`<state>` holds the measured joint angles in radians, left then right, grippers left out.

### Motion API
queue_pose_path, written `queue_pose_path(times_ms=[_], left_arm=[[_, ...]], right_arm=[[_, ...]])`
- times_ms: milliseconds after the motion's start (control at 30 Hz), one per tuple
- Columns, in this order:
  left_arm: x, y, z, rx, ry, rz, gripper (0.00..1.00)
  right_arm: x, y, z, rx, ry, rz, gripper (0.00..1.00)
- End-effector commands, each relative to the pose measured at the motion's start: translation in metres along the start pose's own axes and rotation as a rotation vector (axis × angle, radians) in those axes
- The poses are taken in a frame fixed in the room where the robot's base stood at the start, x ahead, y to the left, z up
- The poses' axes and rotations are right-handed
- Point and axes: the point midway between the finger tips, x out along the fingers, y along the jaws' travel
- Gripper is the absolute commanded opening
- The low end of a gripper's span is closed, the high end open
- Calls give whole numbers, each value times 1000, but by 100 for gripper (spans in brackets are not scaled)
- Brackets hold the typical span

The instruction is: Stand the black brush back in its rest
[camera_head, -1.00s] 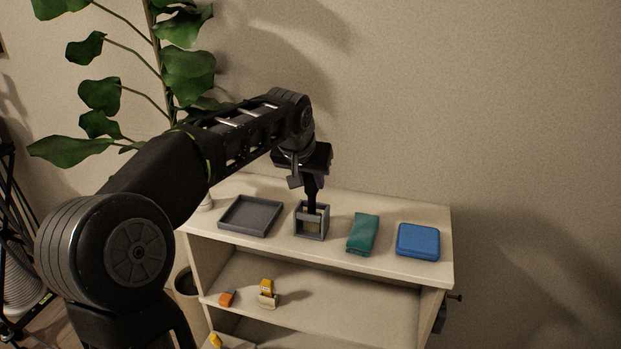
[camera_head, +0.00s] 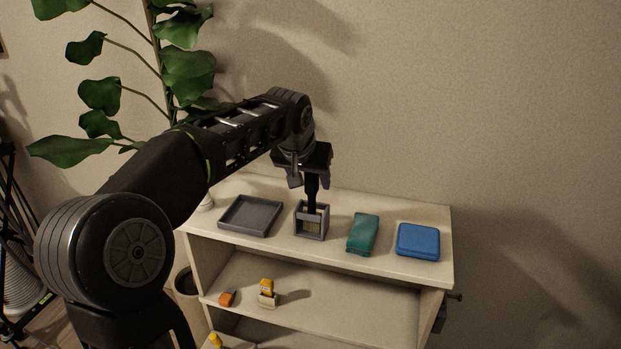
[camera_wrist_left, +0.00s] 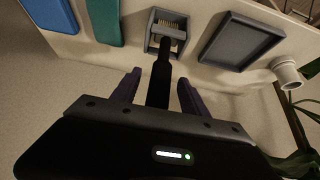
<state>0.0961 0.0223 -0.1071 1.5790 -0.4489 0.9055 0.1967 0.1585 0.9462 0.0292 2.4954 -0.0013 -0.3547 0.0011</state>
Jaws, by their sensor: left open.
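The black brush (camera_head: 311,194) stands upright with its lower end in the grey rest (camera_head: 311,221) on top of the shelf unit. In the left wrist view the brush handle (camera_wrist_left: 160,78) runs between my left gripper's fingers (camera_wrist_left: 159,88), with a gap on both sides. Tan bristles show inside the rest (camera_wrist_left: 168,27) there. My left gripper (camera_head: 311,180) is open around the upper part of the handle, pointing down. My right gripper is in neither view.
A grey tray (camera_head: 225,226) lies left of the rest. A green cloth-like item (camera_head: 363,233) and a blue case (camera_head: 418,241) lie to its right. A white cup (camera_wrist_left: 287,72) is beyond the tray. Small orange and yellow items (camera_head: 267,291) sit on the lower shelf.

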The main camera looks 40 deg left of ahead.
Motion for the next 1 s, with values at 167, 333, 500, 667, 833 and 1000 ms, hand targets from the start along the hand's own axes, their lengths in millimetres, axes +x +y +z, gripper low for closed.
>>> queue_pose_path(times_ms=[167,333,500,667,833,1000], left_arm=[[-7,0,-1,0,1,1,52],[-14,1,0,1,0,1,52],[-21,0,0,1,0,1,52],[-27,0,-1,1,1,0,52],[-34,0,-1,1,1,0,52],[-41,0,-1,1,1,0,52]], right_arm=[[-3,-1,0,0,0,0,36],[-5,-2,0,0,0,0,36],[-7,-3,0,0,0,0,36],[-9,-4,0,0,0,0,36],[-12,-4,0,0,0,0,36],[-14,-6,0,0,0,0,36]])
